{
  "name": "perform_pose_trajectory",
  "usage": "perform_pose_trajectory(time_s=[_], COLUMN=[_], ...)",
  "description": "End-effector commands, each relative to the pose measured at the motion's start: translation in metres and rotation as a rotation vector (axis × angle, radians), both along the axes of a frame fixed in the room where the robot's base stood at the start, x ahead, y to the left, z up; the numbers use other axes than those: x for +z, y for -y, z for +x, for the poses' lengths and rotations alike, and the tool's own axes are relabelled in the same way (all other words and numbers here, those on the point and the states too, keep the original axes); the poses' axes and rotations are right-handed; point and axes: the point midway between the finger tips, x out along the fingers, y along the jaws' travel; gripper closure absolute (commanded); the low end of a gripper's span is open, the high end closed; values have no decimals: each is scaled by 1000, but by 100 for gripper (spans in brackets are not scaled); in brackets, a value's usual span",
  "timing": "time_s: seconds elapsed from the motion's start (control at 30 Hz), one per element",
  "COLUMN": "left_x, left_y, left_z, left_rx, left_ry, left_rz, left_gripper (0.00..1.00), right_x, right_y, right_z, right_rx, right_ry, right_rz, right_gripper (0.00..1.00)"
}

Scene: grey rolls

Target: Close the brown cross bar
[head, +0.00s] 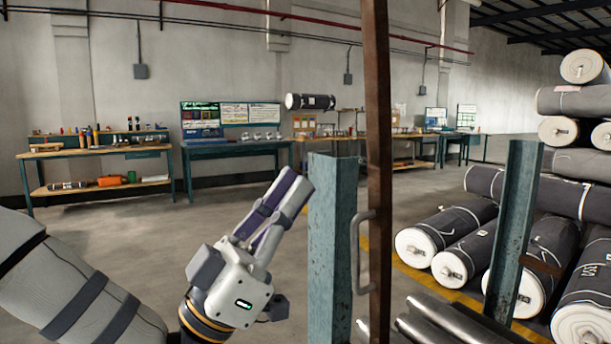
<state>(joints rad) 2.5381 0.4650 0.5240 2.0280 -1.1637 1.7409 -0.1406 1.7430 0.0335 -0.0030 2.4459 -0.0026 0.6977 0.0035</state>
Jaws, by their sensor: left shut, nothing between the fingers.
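The brown cross bar (378,130) stands upright, running from the top edge of the head view down past the near teal post. A grey D-shaped handle (361,250) is fixed to its left side, low down. My left gripper (295,186) is shut and empty, with its purple fingers pointing up and right. In the picture it is left of the near teal post (332,240) and apart from the bar and handle. The bar's lower end is not clearly visible. My right gripper is not in view.
A far teal post (515,225) with a brown bracket (541,266) stands at the right. Grey metal rolls (455,325) lie between the posts. Wrapped rolls (445,235) are stacked behind at the right. Workbenches (95,150) line the back wall, with open floor before them.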

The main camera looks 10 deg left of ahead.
Motion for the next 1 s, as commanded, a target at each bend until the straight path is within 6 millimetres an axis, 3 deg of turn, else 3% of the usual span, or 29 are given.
perform_pose_trajectory(time_s=[0.03,0.33,0.6,1.0], left_x=[14,64,62,63], left_y=[6,40,69,73], left_z=[2,26,50,52], left_rx=[-1,0,0,1], left_ry=[10,9,1,-1], left_rz=[1,1,2,2], left_gripper=[100,100,100,100], right_x=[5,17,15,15], right_y=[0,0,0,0], right_z=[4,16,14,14], right_rx=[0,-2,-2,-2], right_ry=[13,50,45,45], right_rz=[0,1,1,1], right_gripper=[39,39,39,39])
